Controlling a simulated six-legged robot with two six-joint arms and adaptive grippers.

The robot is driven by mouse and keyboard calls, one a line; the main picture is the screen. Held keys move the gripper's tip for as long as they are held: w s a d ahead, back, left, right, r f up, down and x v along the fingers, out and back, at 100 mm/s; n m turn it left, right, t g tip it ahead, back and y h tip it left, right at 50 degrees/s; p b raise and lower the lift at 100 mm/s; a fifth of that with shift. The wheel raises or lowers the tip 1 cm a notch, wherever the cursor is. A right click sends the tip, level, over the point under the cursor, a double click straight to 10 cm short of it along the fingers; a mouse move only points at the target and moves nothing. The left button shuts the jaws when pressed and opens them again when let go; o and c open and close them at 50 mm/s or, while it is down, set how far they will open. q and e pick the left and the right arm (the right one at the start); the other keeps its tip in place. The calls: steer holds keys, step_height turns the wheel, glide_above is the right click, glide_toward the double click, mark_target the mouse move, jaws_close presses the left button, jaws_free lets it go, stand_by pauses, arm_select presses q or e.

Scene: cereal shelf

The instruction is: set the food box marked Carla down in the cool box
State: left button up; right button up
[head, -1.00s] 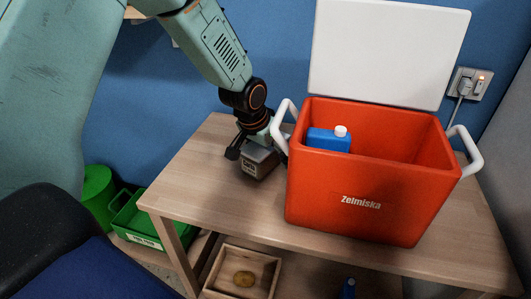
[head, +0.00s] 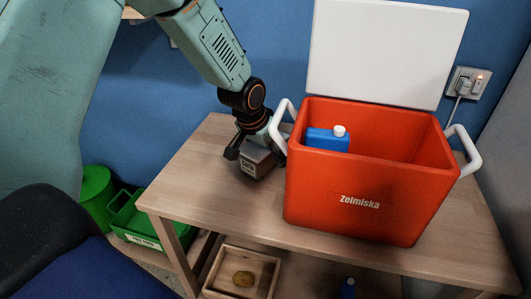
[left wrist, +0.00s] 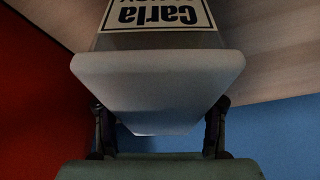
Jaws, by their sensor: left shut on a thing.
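The food box (head: 256,160) is a small grey box with a white label, at the table's left part beside the cool box. In the left wrist view the food box (left wrist: 155,85) shows its label reading "Carla", upside down. My left gripper (head: 251,143) is shut on the food box from above; in the left wrist view its fingers (left wrist: 160,130) lie on either side of it. The cool box (head: 350,215) is orange, marked Zelmiska, with its white lid (head: 385,55) open. A blue bottle (head: 328,139) with a white cap stands inside it. Whether the food box touches the table is unclear.
The wooden table (head: 195,185) has free room left of the cool box. The cool box's left white handle (head: 279,125) is close to my left gripper. Below are a wooden tray (head: 268,268) with a potato and a green crate (head: 128,218).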

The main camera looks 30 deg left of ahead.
arm_select(q)
steer(key=shift+r, duration=0.1)
steer(key=shift+r+b, duration=0.15)
steer(key=shift+b, duration=0.2)
steer(key=r+p, duration=0.1)
steer(key=r, duration=0.1)
steer(key=r+p, duration=0.1)
steer(key=r, duration=0.2)
steer(key=a+r+p, duration=0.1)
steer(key=r, duration=0.1)
steer(key=shift+s+r+p, duration=0.15)
steer(key=shift+r+p, duration=0.05)
steer(key=shift+p, duration=0.2)
steer(key=s+a+p, duration=0.2)
steer(key=a, duration=0.7)
steer(key=s+a+p, duration=0.2)
steer(key=a, duration=0.7)
steer(key=shift+s+a+f, duration=0.15)
steer(key=shift+s+a, duration=0.05)
steer(key=shift+s, duration=0.15)
